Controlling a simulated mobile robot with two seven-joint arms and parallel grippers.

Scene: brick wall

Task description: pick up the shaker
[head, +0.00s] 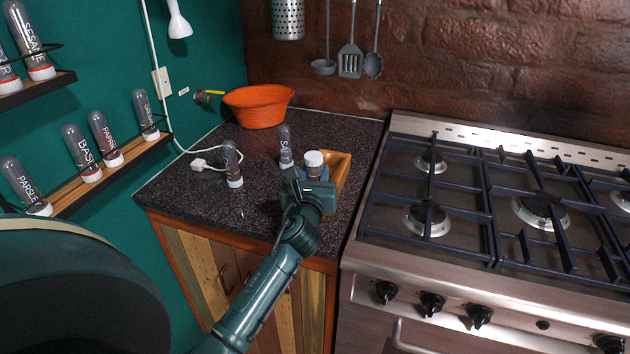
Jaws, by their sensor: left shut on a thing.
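My left gripper (312,174) is over the front of the countertop, at the wooden tray. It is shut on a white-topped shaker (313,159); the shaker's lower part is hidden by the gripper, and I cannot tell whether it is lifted. A clear shaker labelled "SA…" (285,146) stands upright just left of and behind the gripper, its base partly hidden. Another clear shaker with a white base (232,166) stands upright further left. My right gripper is not in view.
The wooden tray (343,170) is partly behind my gripper. A gas stove (470,220) is on the right. Wall shelves (120,167) with labelled shakers are on the left.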

